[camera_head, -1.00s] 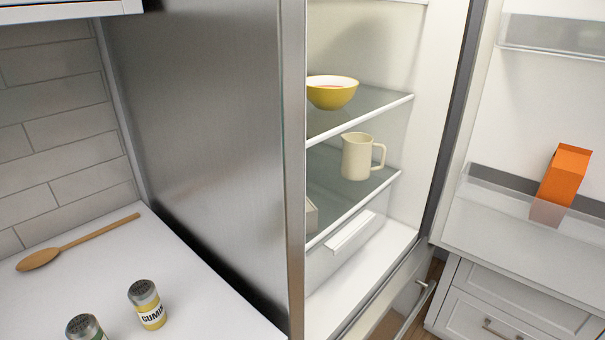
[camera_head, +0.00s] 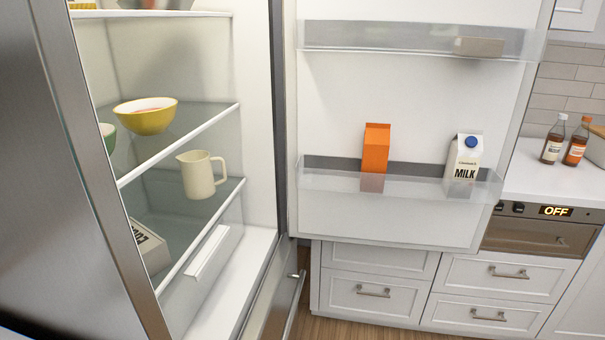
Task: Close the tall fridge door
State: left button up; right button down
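The tall fridge door (camera_head: 400,95) stands wide open to the right of the fridge body (camera_head: 80,170), with its inner side facing me. Its lower door shelf (camera_head: 335,184) holds an orange carton (camera_head: 376,148) and a milk carton (camera_head: 465,160). The upper door shelf (camera_head: 390,38) holds a small pale box. A separate lower door or drawer front (camera_head: 285,300) with a bar handle shows below the compartment. The tall door's outer side and handle are hidden. Neither of my grippers is in view.
Inside the fridge are a yellow bowl (camera_head: 146,117), a cream pitcher (camera_head: 200,176), a green bowl at the left and a white box (camera_head: 148,246). White drawers (camera_head: 375,280), an oven (camera_head: 535,238) and a counter with two bottles stand behind the door.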

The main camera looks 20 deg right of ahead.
aim_at(348, 66)
jog(key=l, duration=1.05)
jog(key=i+l, duration=0.15)
jog(key=l, duration=0.9)
